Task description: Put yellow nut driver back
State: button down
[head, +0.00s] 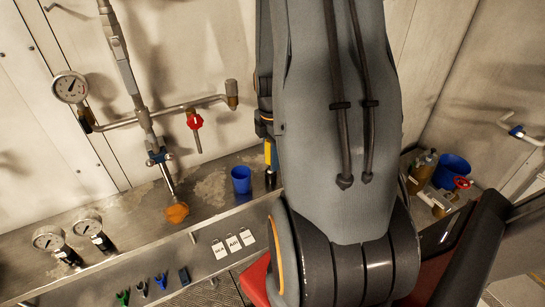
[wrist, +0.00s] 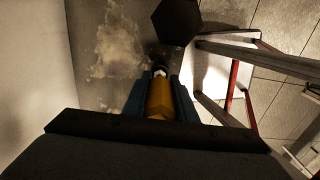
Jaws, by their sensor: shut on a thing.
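The yellow nut driver (wrist: 160,100) is between the jaws of my gripper (wrist: 160,96) in the wrist view, with its narrow end pointing away from the camera. My gripper is shut on its yellow handle. In the head view my arm hides most of the gripper. A yellow piece (head: 267,153) shows at the arm's left edge, and a small black piece (head: 270,180) is just below it. I cannot tell how these two are joined. A dark six-sided object (wrist: 176,21) lies beyond the driver's tip in the wrist view, and its identity is unclear.
A blue cup (head: 241,180) stands on the metal bench (head: 125,222), left of the arm. An orange knob (head: 177,212), gauges (head: 48,238) and a red valve (head: 195,122) are further left. White tags (head: 233,244) hang on the bench front. Red-and-white legs (wrist: 235,85) stand on the tiled floor.

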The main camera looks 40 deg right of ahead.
jog(key=c, duration=1.5)
grip_release()
jog(key=shift+f, duration=0.1)
jog(key=shift+o, duration=0.2)
notch_tip(320, 180, up, 12)
jog(key=shift+r+b, duration=0.1)
jog(key=shift+b, duration=1.05)
